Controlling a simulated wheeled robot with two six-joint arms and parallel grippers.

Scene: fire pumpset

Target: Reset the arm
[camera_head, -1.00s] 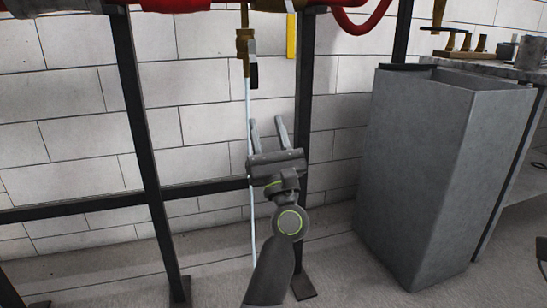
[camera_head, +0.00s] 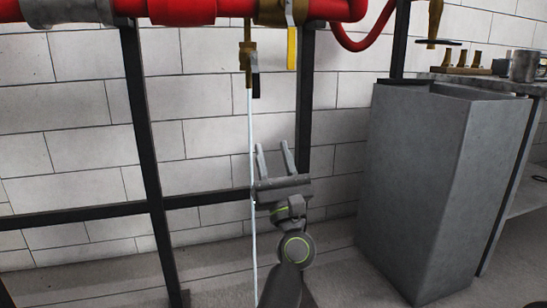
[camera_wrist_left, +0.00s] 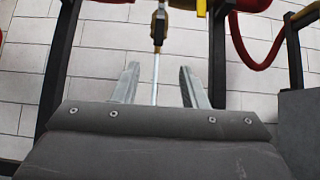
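My left gripper (camera_head: 274,160) is raised in front of the white block wall, below the red pipe. Its two fingers are apart with nothing between them. In the left wrist view the open fingers (camera_wrist_left: 159,85) point toward a brass valve (camera_wrist_left: 158,25) with a dark lever. That brass valve (camera_head: 246,62) hangs from the pipe in the head view, well above the fingertips. A thin white stream or rod runs down from it, just left of the gripper. My right gripper is not in view.
A red pipe (camera_head: 182,10) crosses the top, carried on black frame posts (camera_head: 145,130). A yellow lever (camera_head: 292,48) hangs beside the valve. A tall grey bin (camera_head: 415,180) stands at the right, beside a bench with brass fittings (camera_head: 476,62) and a metal cup (camera_head: 524,66).

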